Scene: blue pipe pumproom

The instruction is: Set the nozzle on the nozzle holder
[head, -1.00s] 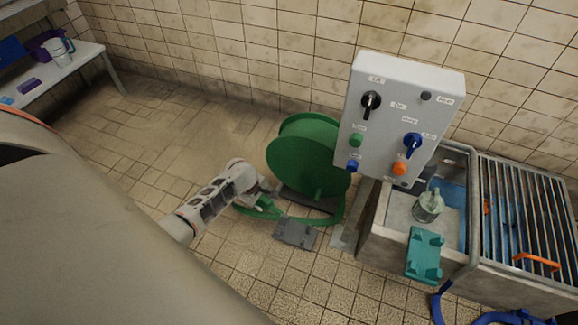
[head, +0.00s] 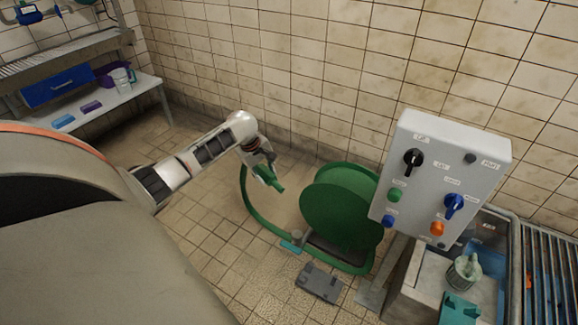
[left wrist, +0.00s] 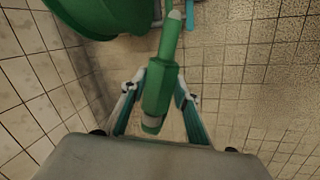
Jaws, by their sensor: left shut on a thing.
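The green nozzle (head: 271,178) is in my left gripper (head: 262,163), held up in the air left of the green reel. In the left wrist view the nozzle (left wrist: 159,88) lies between the two fingers of the gripper (left wrist: 156,95), its narrow tip pointing up in the picture. A green hose (head: 254,212) loops down beside the gripper toward the foot of the reel. A small teal piece (head: 291,247) with a grey post sits at the reel's lower left, apart from the nozzle; I cannot tell whether it is the nozzle holder. My right gripper is not in view.
The green reel (head: 335,215) stands on the tiled floor. A grey plate (head: 318,283) lies before it. A grey control box (head: 440,180) and a basin are at the right. A bench (head: 120,97) with containers is at the back left.

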